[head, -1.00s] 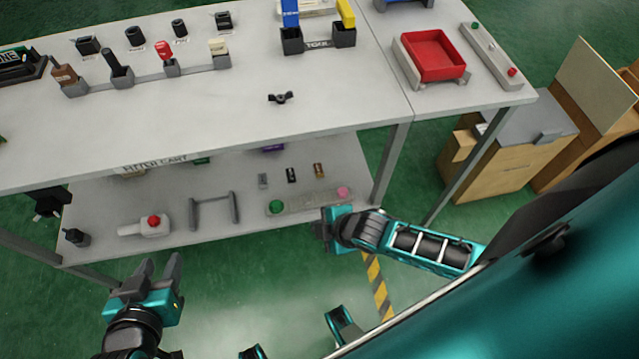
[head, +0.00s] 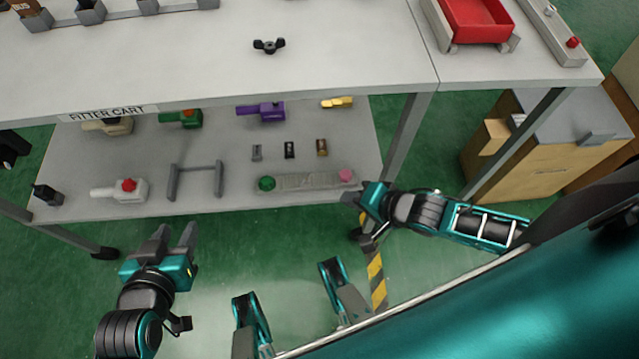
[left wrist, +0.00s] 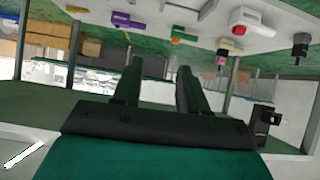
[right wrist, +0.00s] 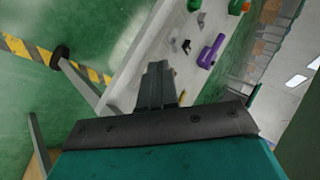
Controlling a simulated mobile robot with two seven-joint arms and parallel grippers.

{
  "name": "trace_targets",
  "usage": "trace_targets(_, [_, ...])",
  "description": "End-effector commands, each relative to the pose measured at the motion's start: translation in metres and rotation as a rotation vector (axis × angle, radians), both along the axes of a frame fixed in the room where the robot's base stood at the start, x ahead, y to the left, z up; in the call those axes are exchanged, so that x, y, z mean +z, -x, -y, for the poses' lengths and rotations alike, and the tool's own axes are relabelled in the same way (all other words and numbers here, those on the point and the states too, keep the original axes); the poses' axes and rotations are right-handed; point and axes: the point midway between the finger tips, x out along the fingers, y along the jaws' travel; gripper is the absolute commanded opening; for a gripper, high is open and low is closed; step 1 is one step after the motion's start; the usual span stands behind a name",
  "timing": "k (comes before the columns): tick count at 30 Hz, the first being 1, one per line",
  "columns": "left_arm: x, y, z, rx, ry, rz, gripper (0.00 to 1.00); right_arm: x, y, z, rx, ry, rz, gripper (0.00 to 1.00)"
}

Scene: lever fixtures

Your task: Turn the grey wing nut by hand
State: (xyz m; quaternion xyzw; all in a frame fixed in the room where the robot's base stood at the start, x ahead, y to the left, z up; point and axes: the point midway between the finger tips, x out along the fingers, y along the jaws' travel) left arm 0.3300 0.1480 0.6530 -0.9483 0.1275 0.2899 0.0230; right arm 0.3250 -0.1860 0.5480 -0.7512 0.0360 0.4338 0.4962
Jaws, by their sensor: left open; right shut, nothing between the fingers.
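A dark wing nut (head: 268,46), looking nearly black, lies or sits on the grey top of the cart (head: 200,78), in the upper middle of the head view. I cannot tell how it is fixed. My left gripper (head: 176,234) is open and empty, low in front of the cart and well away from the nut; its fingers also show in the left wrist view (left wrist: 159,75). My right gripper (head: 352,197) is shut and empty, in front of the lower shelf's right end; its closed fingers show in the right wrist view (right wrist: 158,80). The wing nut is in neither wrist view.
The lower shelf (head: 225,190) holds a purple fixture (head: 262,111), a white one with a red knob (head: 125,189), a grey handle frame (head: 195,180) and small blocks. A red tray (head: 477,20) stands at upper right. The top around the wing nut is clear.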

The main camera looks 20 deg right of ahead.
Motion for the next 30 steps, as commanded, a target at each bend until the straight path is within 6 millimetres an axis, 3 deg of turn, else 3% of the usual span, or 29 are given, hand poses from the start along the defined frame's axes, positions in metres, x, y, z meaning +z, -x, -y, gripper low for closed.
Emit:
trace_targets(11, [-0.017, 0.0, 0.0, 0.0, 0.0, 0.0, 0.43, -0.015, -0.007, -0.005, -0.114, -0.122, -0.061, 0.0])
trace_targets(24, [-0.05, -0.003, 0.005, -0.008, 0.01, 0.0, 0.43, -0.078, -0.064, -0.04, -0.111, -0.119, -0.058, 0.0])
trace_targets(30, [-0.051, -0.004, 0.007, -0.01, 0.013, -0.005, 0.43, -0.073, -0.085, -0.053, -0.11, -0.12, -0.058, 0.0])
